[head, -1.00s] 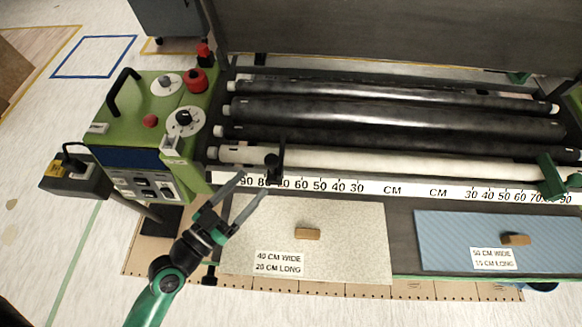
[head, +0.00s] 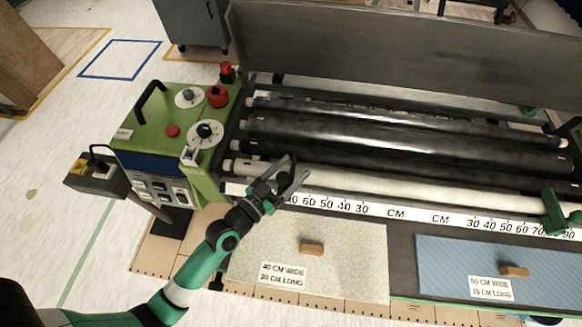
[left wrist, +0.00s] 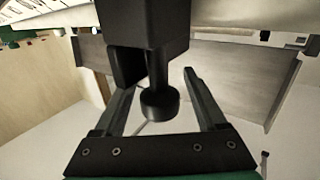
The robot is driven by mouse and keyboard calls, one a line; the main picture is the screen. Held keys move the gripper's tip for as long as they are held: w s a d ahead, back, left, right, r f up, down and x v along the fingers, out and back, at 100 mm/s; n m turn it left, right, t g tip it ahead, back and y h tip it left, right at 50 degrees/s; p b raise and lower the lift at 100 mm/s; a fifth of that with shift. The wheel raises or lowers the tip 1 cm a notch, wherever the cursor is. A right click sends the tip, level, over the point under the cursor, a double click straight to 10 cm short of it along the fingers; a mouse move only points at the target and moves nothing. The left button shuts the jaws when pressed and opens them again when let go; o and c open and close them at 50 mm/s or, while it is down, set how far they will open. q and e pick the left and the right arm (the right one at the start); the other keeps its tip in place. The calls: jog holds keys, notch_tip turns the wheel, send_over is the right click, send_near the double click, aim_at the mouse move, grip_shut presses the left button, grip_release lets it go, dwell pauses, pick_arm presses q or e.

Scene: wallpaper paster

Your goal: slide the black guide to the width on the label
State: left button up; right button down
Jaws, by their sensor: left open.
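The black guide is mostly hidden behind my left gripper in the head view, at the left part of the scale, left of the 60 mark. In the left wrist view the black guide (left wrist: 150,35) and its round knob fill the middle. My left gripper (head: 290,174) is open, with one finger on each side of the knob in the left wrist view (left wrist: 160,88); contact cannot be told. The label (head: 283,275) on the beige sheet (head: 350,265) reads 40 cm wide, 20 cm long. My right gripper is not in view.
The number scale (head: 396,213) runs along the front of the rollers (head: 400,145). A green guide (head: 553,212) stands at its right end. A blue sheet (head: 450,262) labelled 50 cm wide lies at right. The green control box (head: 150,130) stands at left.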

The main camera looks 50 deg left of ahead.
pick_arm(q)
grip_shut()
dwell(0.3)
dwell(1.1)
